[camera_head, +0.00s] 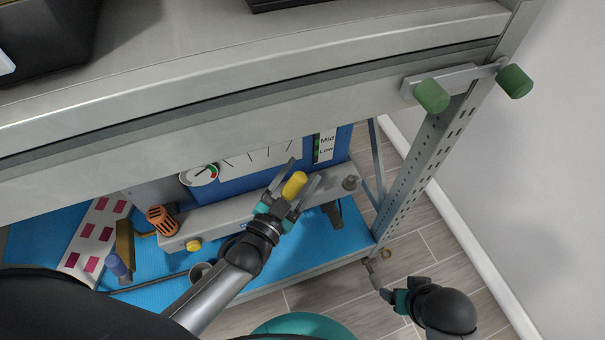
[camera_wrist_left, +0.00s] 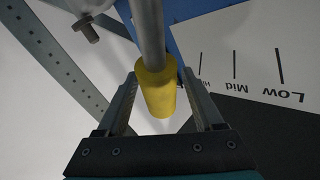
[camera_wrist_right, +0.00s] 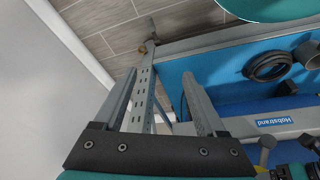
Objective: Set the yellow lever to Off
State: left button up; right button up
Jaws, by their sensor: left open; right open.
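The yellow lever's knob (camera_head: 294,185) is a cylinder between the two fingers of my left gripper (camera_head: 305,175). The left wrist view shows the yellow knob (camera_wrist_left: 158,92) on a grey rod, between the open fingers, with a gap visible on the left side; contact on the right side cannot be told. A white label plate (camera_wrist_left: 255,55) beside it reads Low, Mid and Hi with tick marks; no Off mark is readable. My right gripper (camera_wrist_right: 158,85) is open and empty, low at the right, away from the lever.
A grey shelf (camera_head: 250,75) overhangs the panel. Green knobs (camera_head: 432,96) sit on its right end. An orange knob (camera_head: 161,219), a small yellow button (camera_head: 193,245) and a dial (camera_head: 200,175) are left of the lever. The perforated rack post (camera_head: 420,165) stands at right.

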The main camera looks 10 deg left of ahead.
pick_arm(q)
jog(key=shift+w+d, duration=0.2)
jog(key=shift+w, duration=0.45)
jog(key=shift+c, duration=0.2)
grip_shut()
dwell(0.9)
